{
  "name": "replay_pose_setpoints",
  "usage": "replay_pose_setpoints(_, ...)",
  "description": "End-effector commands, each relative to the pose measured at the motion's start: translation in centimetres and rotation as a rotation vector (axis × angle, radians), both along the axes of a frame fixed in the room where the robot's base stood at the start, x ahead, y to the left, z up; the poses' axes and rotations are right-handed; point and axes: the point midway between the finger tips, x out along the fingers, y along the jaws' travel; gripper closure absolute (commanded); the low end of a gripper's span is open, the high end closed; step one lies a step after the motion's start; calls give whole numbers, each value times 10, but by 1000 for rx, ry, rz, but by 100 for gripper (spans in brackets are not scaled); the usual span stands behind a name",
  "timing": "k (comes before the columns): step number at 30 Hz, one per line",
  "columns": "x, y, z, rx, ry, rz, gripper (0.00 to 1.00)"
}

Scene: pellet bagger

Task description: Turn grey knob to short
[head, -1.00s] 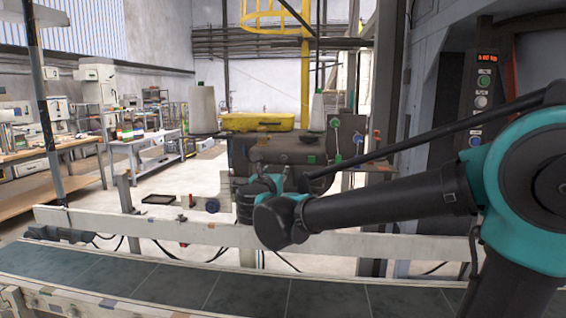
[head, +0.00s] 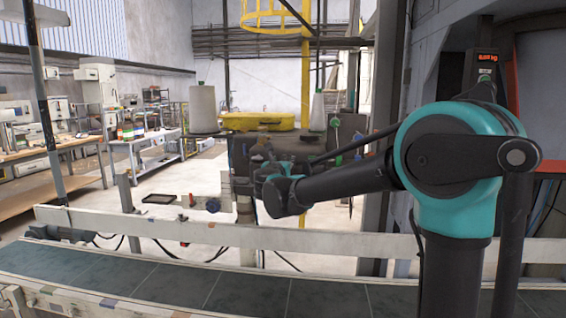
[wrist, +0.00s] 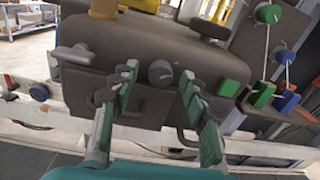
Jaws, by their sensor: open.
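In the wrist view a round dark grey knob (wrist: 160,73) sits on the front of a dark grey machine head (wrist: 140,40). My gripper (wrist: 159,80) is open, with its green-padded fingers either side of the knob in the picture. I see no finger touching the knob, and the distance to it is hard to judge. The knob's markings and setting cannot be read. In the head view my gripper (head: 258,165) is small, in front of the machine head (head: 302,143), and my arm hides the knob.
A silver lever (wrist: 75,53) is left of the knob; a green square button (wrist: 230,88) is right. Green (wrist: 268,14) and blue (wrist: 287,101) knobs stand farther right. A white rail (head: 150,231) and conveyor belt (head: 150,276) run across the front.

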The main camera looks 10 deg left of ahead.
Motion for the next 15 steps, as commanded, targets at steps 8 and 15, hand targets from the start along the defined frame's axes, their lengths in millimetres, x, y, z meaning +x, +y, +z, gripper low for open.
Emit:
replay_pose_setpoints(8, 0, 0, 0, 0, 0, 0, 73)
replay_pose_setpoints(15, 0, 0, 0, 0, 0, 0, 100)
